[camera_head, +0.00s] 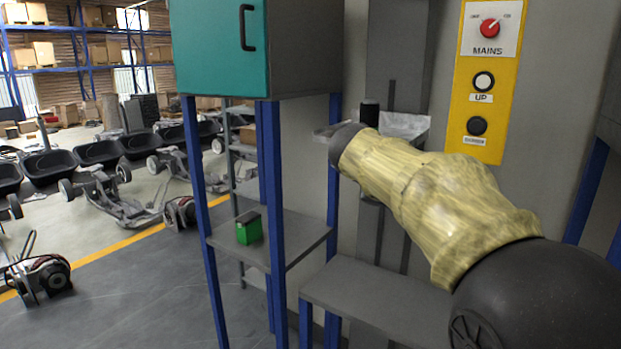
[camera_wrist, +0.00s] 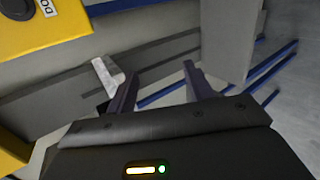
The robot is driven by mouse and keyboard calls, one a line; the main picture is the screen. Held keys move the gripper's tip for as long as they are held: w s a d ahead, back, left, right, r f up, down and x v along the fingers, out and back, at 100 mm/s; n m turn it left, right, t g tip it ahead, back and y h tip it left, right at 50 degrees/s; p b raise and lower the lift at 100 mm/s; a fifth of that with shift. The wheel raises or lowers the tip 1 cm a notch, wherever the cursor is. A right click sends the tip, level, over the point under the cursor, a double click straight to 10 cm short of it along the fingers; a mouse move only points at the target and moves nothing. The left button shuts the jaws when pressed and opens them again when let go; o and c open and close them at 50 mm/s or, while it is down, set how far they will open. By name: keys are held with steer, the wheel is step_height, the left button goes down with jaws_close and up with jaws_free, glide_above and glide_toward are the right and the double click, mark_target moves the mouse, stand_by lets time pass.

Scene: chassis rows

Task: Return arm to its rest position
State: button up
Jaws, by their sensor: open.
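My arm, in a yellowish fabric sleeve (camera_head: 430,195), reaches from the lower right toward the middle of the head view. My gripper (camera_head: 325,132) shows only in small part beyond the dark wrist, in front of the grey wall. In the wrist view my gripper (camera_wrist: 161,82) has its two dark fingers apart, with nothing between them. The yellow control panel (camera_head: 487,85) is right of my gripper in the head view, apart from it. It has a red MAINS knob, an UP button and a lower dark button. Part of the panel shows in the wrist view (camera_wrist: 75,35).
A blue-legged frame with a teal-doored cabinet (camera_head: 218,45) and a shelf holding a green box (camera_head: 249,229) stands left of my arm. A grey ledge (camera_head: 375,300) lies below. A pale bracket-like piece (camera_head: 405,125) is behind my wrist. Chassis rows fill the left floor.

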steer(key=s+f+m+g+y, duration=0.2)
steer(key=s+f, duration=0.3)
steer(key=f, duration=0.6)
steer(key=s+f+m+g+y, duration=0.2)
steer(key=s+f, duration=0.3)
steer(key=f, duration=0.5)
steer(key=s+a+f+m+g+y, duration=0.1)
steer(key=s+f+m+g+y, duration=0.1)
steer(key=s+f+m, duration=0.5)
steer(key=s+f+y, duration=0.1)
steer(key=s+f, duration=0.5)
steer(key=s, duration=0.1)
steer(key=shift+s+a+g, duration=0.2)
steer(key=shift+a+g, duration=0.1)
steer(key=shift+a, duration=0.1)
